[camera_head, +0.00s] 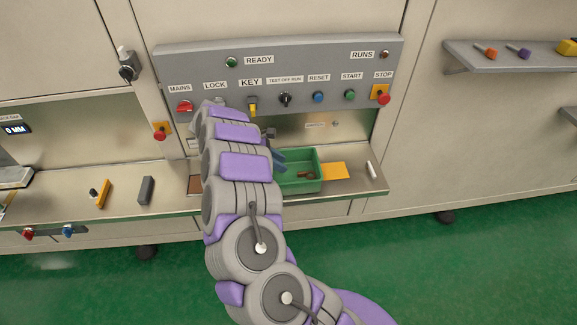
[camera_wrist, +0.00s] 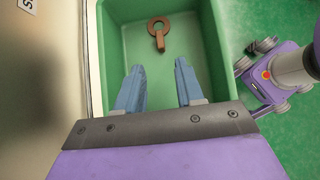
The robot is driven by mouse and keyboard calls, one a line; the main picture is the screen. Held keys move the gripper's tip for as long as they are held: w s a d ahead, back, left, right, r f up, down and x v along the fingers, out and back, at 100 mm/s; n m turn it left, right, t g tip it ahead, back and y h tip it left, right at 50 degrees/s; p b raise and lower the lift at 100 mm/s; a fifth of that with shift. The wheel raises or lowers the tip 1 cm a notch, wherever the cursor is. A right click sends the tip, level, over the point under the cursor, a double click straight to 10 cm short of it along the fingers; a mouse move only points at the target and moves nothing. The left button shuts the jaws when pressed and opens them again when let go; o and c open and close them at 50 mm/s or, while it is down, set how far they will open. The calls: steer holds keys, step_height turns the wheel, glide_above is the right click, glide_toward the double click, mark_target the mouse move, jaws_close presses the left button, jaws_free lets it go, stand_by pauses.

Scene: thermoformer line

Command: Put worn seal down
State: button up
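The worn seal appears to be a brown ring with a short stem (camera_wrist: 158,34), lying flat on the floor of a green tray (camera_wrist: 118,42). In the head view, a small brown shape, likely the same seal (camera_head: 305,175), shows inside the green tray (camera_head: 302,187) on the ledge. My gripper (camera_wrist: 160,82) has its two blue fingers spread well apart with nothing between them. It is over the tray, and the seal lies beyond the fingertips, apart from them. In the head view my arm hides most of the gripper and the tray's left end.
A yellow card (camera_head: 334,171) and a white cylinder (camera_head: 371,168) lie right of the tray. A control panel (camera_head: 290,75) with buttons and a key switch is close above. A dark grey block (camera_head: 146,190) and a yellow item (camera_head: 104,193) lie on the ledge at left.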

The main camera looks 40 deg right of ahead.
steer(key=v, duration=0.5)
steer(key=shift+a+p, duration=0.1)
steer(key=shift+p, duration=0.2)
steer(key=shift+s+f, duration=0.1)
